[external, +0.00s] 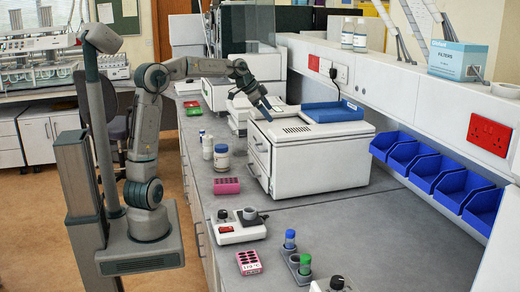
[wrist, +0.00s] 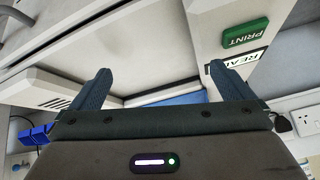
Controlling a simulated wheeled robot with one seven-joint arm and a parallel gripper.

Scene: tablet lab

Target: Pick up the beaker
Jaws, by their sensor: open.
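I cannot make out a clear beaker in either view. My gripper (external: 264,108) is above the bench, at the back-left corner of a white instrument (external: 310,155) with a blue top panel (external: 333,112). In the wrist view my gripper (wrist: 160,70) has its two dark blue fingers spread wide, with nothing between them. White panels fill the view beyond the fingers. A green PRINT button (wrist: 246,33) is beyond the right finger, above a partly hidden label.
On the bench's left side stand a capped white jar (external: 222,158), a white bottle (external: 207,147) and a pink rack (external: 226,186). Nearer are a small stirrer-like device (external: 238,230) and a tube holder (external: 297,262). Blue bins (external: 433,169) line the right wall.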

